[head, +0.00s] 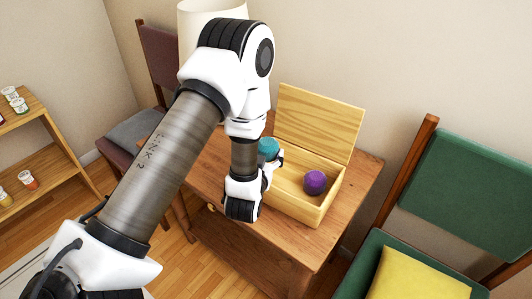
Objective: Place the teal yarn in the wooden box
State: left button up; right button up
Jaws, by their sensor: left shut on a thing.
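The wooden box (291,207) stands on the small wooden table with its lid (318,124) raised at the back. The teal yarn (268,147) is at the left end of the box, partly hidden by my arm and gripper. My left gripper (274,162) is shut on the teal yarn at the box's left side. I cannot tell whether the yarn is above the box's opening or beside it. A purple yarn ball (315,182) lies inside the box toward the right. My right gripper is not in view.
A green chair (447,190) with a yellow cushion (415,277) stands at the right. A lamp (207,12) and a dark chair (160,50) are behind my left arm. A shelf (40,145) with jars stands at the far left.

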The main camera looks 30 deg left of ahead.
pick_arm(q)
jog(key=o, duration=1.1)
jog(key=shift+r, duration=0.2)
jog(key=shift+r+p, duration=0.55)
jog(key=shift+p, duration=0.15)
jog(key=p+v, duration=0.5)
jog(key=v, duration=0.7)
jog(key=shift+f, duration=0.15)
